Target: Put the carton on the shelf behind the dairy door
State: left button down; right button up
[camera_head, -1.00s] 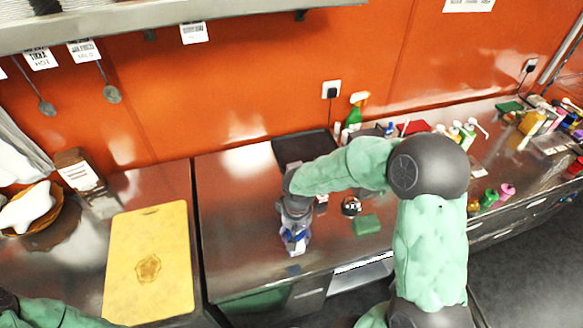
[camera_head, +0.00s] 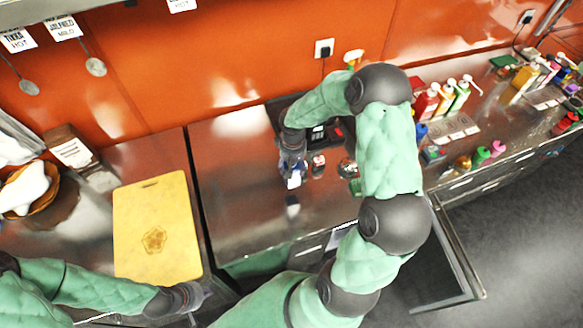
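A small blue-and-white carton (camera_head: 294,181) is at the tip of my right gripper (camera_head: 292,168), over the middle steel counter. The gripper appears shut on it, but the fingers are small and partly hidden. A pale reflection shows on the steel below it. My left gripper (camera_head: 190,297) is low at the left, in front of the yellow board, with nothing visible in it; its finger gap is unclear. A dark-framed door (camera_head: 466,272) stands open below the counter at the right, beyond my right arm. The shelf behind it is hidden, and no dairy label is readable.
A yellow cutting board (camera_head: 150,205) lies on the left counter beside a basket (camera_head: 42,207). Bottles (camera_head: 446,97) and small jars stand along the right counter. A dark tray (camera_head: 275,107) is near the back wall. The middle counter's left part is clear.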

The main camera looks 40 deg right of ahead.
jog(key=w+d+f, duration=0.2)
jog(key=w+f, duration=0.1)
jog(key=f, duration=0.4)
jog(key=shift+f+p, duration=0.3)
jog(key=shift+p, duration=0.15)
jog(key=shift+w+f, duration=0.1)
jog(key=shift+f, duration=0.05)
jog(key=o, duration=1.5)
jog(key=shift+c, duration=0.2)
